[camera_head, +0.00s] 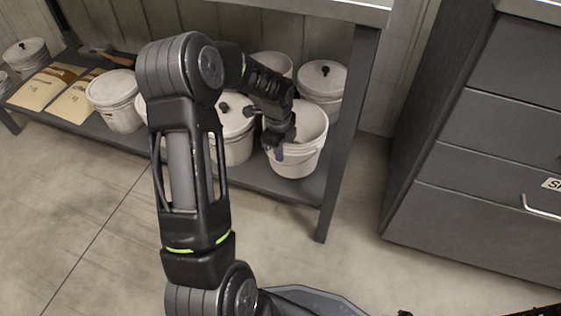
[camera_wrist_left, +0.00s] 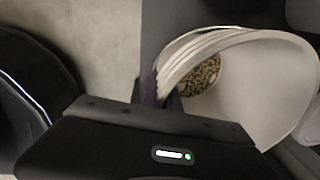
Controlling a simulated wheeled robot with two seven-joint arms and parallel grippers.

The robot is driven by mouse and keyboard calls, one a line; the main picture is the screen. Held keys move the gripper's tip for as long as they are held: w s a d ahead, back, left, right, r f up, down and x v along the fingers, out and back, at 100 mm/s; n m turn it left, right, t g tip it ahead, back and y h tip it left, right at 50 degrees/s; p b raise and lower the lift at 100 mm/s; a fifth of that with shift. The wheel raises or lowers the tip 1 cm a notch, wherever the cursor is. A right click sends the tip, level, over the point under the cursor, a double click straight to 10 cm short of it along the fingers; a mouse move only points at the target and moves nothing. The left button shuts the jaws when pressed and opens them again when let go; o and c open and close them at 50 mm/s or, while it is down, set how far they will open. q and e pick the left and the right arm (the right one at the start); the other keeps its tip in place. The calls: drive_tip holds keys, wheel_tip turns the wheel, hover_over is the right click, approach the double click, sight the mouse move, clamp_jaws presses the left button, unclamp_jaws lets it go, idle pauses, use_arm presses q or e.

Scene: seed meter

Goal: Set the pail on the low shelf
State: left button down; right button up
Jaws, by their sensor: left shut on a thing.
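The white pail (camera_head: 308,150) is at the right end of the low shelf (camera_head: 290,190), inside the right leg. My left gripper (camera_head: 279,150) reaches down to its near left rim and is shut on the pail's wall. In the left wrist view the pail (camera_wrist_left: 265,85) is open-topped and upright or nearly so, with speckled seed (camera_wrist_left: 203,75) inside. The left gripper (camera_wrist_left: 165,100) meets its ribbed rim there. I cannot tell whether the pail's base rests on the shelf. My right gripper is not clearly in view.
Lidded white tubs (camera_head: 322,80) stand behind and left of the pail (camera_head: 236,130), close to it. Another tub (camera_head: 115,98) and paper bags (camera_head: 70,105) are farther left. The table top (camera_head: 340,8) is overhead, and its leg (camera_head: 347,140) is close right. Grey drawers (camera_head: 490,150) stand right.

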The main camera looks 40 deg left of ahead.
use_arm(q)
wheel_tip(320, 180, down, 4)
drive_tip(key=shift+b, duration=0.7)
drive_tip(key=c, duration=2.1)
unclamp_jaws()
drive_tip(key=shift+f, duration=0.15)
drive_tip(key=o, duration=0.5)
wheel_tip(320, 180, up, 12)
drive_tip(key=s+p, duration=0.1)
drive_tip(key=p, duration=0.4)
